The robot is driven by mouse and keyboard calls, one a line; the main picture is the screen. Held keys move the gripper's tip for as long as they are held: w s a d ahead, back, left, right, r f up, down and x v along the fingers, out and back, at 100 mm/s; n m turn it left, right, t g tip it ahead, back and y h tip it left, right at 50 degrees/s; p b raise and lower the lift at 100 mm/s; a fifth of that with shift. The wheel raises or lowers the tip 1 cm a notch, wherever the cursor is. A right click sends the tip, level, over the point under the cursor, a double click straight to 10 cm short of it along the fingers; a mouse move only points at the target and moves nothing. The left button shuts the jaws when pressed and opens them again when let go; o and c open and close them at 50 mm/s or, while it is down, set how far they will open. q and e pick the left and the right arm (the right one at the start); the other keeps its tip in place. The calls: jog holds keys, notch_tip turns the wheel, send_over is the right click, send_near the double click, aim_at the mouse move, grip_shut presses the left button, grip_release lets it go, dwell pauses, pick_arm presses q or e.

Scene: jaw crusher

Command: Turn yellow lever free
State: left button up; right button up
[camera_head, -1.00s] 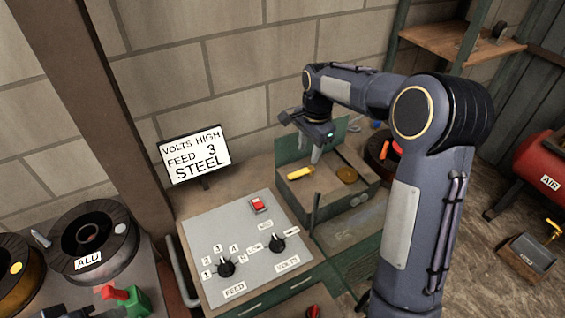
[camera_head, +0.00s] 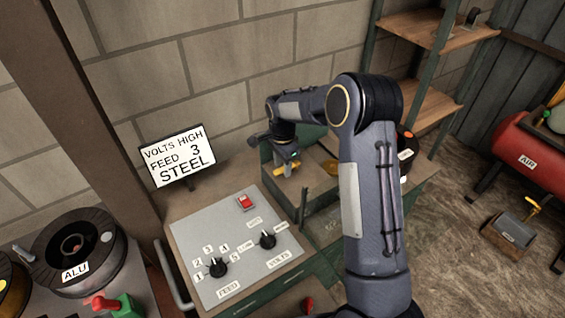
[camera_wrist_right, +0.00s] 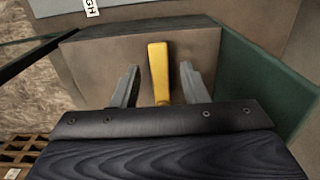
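The yellow lever (camera_wrist_right: 159,72) stands out from a grey-brown plate (camera_wrist_right: 100,62) in the right wrist view, between the fingers of my right gripper (camera_wrist_right: 158,88). There is a visible gap on each side of the lever, so the fingers are open and apart from it. In the head view the right gripper (camera_head: 288,168) is over the yellow lever (camera_head: 281,171), inside the green-walled box (camera_head: 272,150), and partly covers it. My left gripper is not in view.
A control panel (camera_head: 228,262) with two black knobs and a red switch lies in front. A sign (camera_head: 178,157) reads volts high, feed 3, steel. An ALU spool (camera_head: 72,250) stands left. A red air tank (camera_head: 530,155) is at the right.

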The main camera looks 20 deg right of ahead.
grip_shut()
dwell(0.5)
jog(key=n+b, duration=0.1)
jog(key=s+n, duration=0.1)
jog(key=n, duration=0.1)
jog(key=shift+s+d+b, duration=0.15)
jog(key=shift+d+b, duration=0.05)
jog(key=shift+b, duration=0.15)
jog(key=n, duration=0.1)
jog(key=s+n+b, duration=0.1)
jog(key=n, duration=0.1)
jog(key=d+n, duration=0.1)
jog(key=shift+s+d+n, duration=0.1)
jog(key=shift+s+n, duration=0.2)
jog(key=shift+n, duration=0.1)
jog(key=n, duration=0.1)
jog(key=d+n, duration=0.1)
jog(key=n, duration=0.1)
jog(key=s+n+b, duration=0.1)
jog(key=shift+d+n, duration=0.3)
jog(key=shift+d, duration=0.05)
jog(key=d+n, duration=0.1)
jog(key=n, duration=0.2)
jog(key=shift+s+d, duration=0.15)
jog(key=shift+d, duration=0.05)
jog(key=shift+d+n, duration=0.25)
jog(key=shift+n, duration=0.4)
jog(key=shift+d+n, duration=0.25)
jog(key=shift+n, duration=0.4)
